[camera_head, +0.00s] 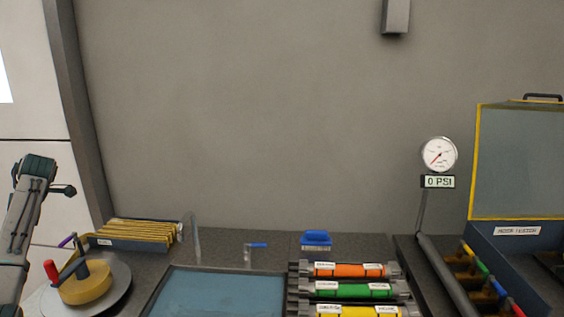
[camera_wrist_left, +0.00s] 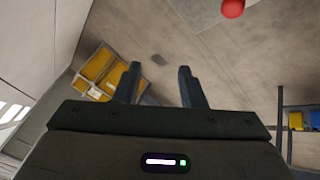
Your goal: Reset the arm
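My left gripper (camera_wrist_left: 158,85) shows in the left wrist view with its two fingers spread apart and nothing between them. In the head view part of my left arm (camera_head: 30,215) rises at the left edge, and the gripper's fingers cannot be made out there. My right arm and right gripper are in neither view.
A yellow drum with a red-knobbed crank (camera_head: 85,285) stands at the front left. Behind it is a rack of yellow panels (camera_head: 140,232). A blue tray (camera_head: 215,295), orange, green and yellow cylinders (camera_head: 345,270), a gauge reading 0 PSI (camera_head: 439,155) and a yellow-edged box (camera_head: 520,160) stand farther right.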

